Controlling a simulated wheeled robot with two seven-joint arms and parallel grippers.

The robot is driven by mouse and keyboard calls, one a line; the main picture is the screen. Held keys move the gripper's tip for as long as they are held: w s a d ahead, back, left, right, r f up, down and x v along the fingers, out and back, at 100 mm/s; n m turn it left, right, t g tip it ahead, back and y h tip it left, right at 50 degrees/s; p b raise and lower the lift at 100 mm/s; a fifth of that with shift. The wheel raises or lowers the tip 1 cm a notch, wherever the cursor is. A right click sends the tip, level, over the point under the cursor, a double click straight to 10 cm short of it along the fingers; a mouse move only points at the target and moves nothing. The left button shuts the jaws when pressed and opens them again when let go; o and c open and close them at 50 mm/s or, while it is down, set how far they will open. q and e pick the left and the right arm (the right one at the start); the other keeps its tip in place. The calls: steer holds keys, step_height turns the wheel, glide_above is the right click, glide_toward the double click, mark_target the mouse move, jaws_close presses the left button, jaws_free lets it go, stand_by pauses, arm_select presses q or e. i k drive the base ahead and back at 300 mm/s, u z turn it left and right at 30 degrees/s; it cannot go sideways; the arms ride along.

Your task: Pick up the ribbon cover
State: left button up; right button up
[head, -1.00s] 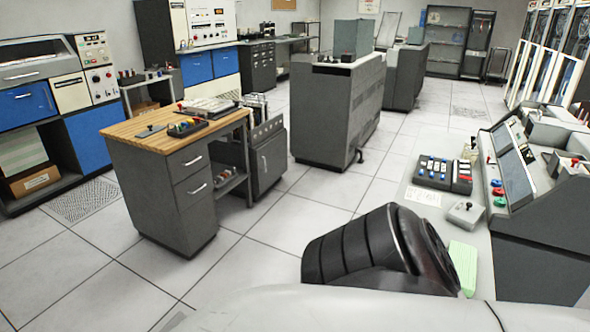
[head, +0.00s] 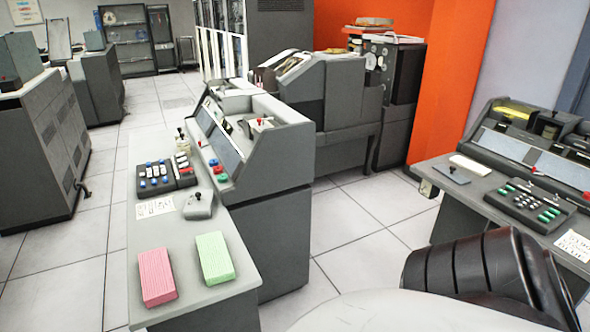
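I cannot tell for sure which thing is the ribbon cover. The console on the right (head: 540,152) has a yellowish part (head: 512,113) at its top. On its desk lie a small whitish block (head: 470,165) and a flat grey-blue piece (head: 452,175), left of the dark keyboard (head: 530,205). Neither gripper shows in the head view. A black ribbed part, which seems to be mine, covers the front of the right desk.
A grey desk (head: 195,308) at left front carries a pink card deck (head: 156,275), a green card deck (head: 214,258), a button box (head: 165,174) and a small grey lever box (head: 198,205). Tiled floor (head: 360,235) lies open between it and the right desk.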

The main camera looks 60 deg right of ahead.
mark_target(199, 204)
steer(key=z, duration=2.1)
